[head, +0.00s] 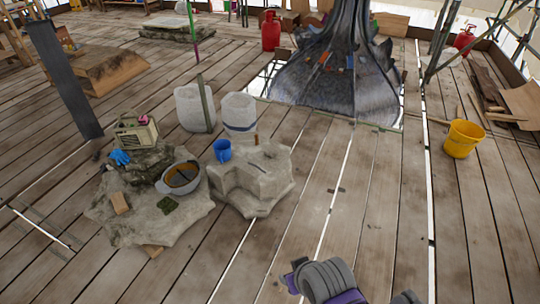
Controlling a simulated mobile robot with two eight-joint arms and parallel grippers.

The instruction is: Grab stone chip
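I cannot pick out a stone chip with certainty. A small tan piece (120,203) lies on the pale flat stone slab (150,225) at the left and could be wood or stone. A stepped pale stone block (262,178) stands just right of the slab. A few small dark bits (336,190) lie on the plank floor right of the block, too small to identify. A grey and purple part of my own arm shows at the bottom edge, right of centre. No gripper fingers show in the head view.
White containers (239,114) and the dark spire (345,75) stand behind. A yellow bucket (463,138) stands right. The front floor is clear.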

